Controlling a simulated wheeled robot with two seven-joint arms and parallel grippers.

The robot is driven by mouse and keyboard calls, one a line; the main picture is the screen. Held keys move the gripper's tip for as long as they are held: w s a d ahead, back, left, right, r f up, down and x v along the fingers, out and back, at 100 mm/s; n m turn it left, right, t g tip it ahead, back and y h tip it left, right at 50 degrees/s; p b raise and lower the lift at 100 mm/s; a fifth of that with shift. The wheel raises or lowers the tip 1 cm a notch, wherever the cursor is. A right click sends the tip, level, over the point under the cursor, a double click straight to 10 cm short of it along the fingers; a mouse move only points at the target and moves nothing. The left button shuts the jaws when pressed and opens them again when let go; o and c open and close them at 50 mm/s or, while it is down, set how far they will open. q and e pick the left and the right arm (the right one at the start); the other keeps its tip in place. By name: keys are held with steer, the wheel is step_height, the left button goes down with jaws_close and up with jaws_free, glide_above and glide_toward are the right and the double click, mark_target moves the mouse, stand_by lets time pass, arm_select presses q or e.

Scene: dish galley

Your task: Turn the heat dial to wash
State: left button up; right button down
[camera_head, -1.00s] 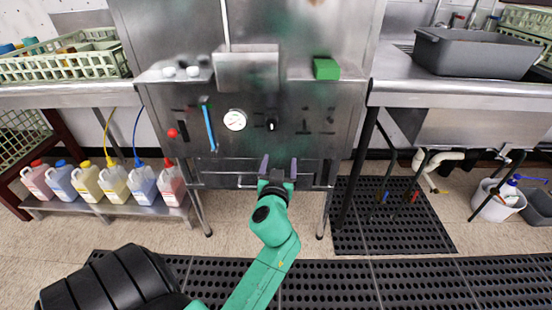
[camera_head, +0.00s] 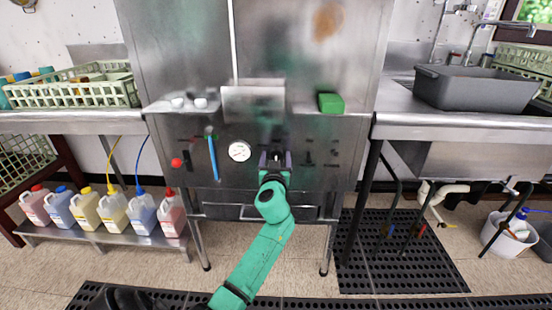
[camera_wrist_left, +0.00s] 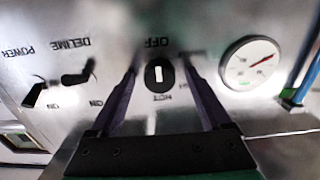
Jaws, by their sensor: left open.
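The heat dial (camera_wrist_left: 159,76) is a round black knob with a white pointer line on the machine's steel front panel. In the left wrist view "OFF" shows at one end of the line and "HOT" at the other; another label beside it is blurred. My left gripper (camera_head: 275,159) is open, its two purple fingers on either side of the dial. I cannot tell whether they touch it. In the head view the gripper mostly hides the dial. My right gripper is not in view.
A round gauge (camera_head: 239,151) and a blue handle (camera_head: 213,158) sit left of the dial. Two black switches, labelled delime and power, show in the left wrist view (camera_wrist_left: 76,77). A green block (camera_head: 331,103) lies on the ledge above. Several jugs stand low at left.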

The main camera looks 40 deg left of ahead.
arm_select(q)
jaws_close()
